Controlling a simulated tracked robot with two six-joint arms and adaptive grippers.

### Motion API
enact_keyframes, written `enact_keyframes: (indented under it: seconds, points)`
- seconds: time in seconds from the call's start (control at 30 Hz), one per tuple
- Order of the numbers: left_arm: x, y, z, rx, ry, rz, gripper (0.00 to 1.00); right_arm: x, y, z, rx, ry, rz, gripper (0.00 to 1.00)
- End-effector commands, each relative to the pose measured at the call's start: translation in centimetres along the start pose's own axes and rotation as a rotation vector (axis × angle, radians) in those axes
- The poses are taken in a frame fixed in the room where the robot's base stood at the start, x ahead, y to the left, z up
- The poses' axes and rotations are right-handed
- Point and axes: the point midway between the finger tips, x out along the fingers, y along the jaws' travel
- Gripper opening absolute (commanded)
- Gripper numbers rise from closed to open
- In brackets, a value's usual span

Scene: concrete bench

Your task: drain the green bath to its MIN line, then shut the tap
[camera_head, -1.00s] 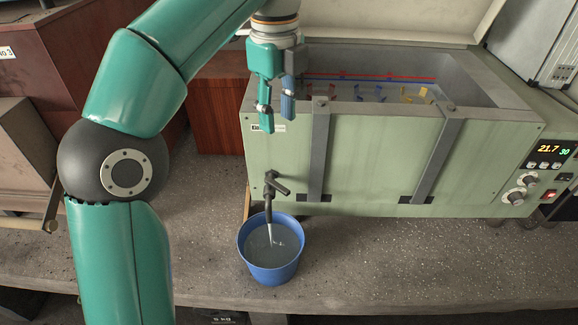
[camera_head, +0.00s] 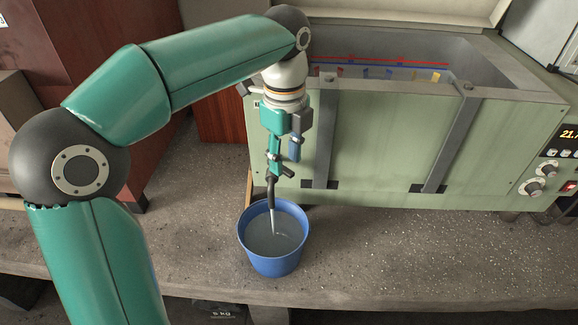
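The green bath (camera_head: 400,150) stands on the bench, its basin open at the top. A red line (camera_head: 400,62) and a blue line (camera_head: 350,65) run along its inner back wall; no lettering is readable and the exact water level is unclear. The tap (camera_head: 271,188) on its front left is partly hidden by my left gripper (camera_head: 284,160). That gripper points down at the tap handle, its fingers apart; contact is unclear. A thin stream (camera_head: 273,224) runs from the spout into the blue bucket (camera_head: 273,263), which holds greyish water. My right gripper is out of view.
Two grey straps (camera_head: 327,140) cross the bath's front. A control panel (camera_head: 548,172) with knobs and a lit display is at the right. The bench front edge lies just below the bucket. Bare bench (camera_head: 400,250) lies right of the bucket.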

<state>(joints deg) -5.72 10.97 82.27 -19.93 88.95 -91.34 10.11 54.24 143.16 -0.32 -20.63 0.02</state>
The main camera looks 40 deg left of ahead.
Motion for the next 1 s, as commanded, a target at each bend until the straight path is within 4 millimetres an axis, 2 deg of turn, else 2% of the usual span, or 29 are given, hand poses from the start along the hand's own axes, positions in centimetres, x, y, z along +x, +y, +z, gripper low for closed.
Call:
enact_keyframes:
  seconds: [0.17,0.47,0.7,0.87,0.9,1.0]
  points:
    - [1.2,0.1,0.1,-0.001,0.000,0.001,0.40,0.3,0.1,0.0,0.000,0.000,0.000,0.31]
    - [1.3,0.1,0.1,-0.001,0.000,-0.001,0.40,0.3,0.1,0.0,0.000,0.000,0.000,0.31]
    - [1.3,0.1,0.1,-0.001,0.000,-0.001,0.00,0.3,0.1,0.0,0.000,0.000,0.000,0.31]
    - [1.3,0.0,0.1,-0.001,0.000,-0.002,0.00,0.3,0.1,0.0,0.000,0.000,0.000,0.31]
    - [1.3,-0.3,-1.4,0.011,-0.001,-0.003,0.00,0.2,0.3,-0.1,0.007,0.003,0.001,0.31]
    - [1.3,-0.2,-0.5,0.002,0.002,-0.004,0.00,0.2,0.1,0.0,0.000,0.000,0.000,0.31]
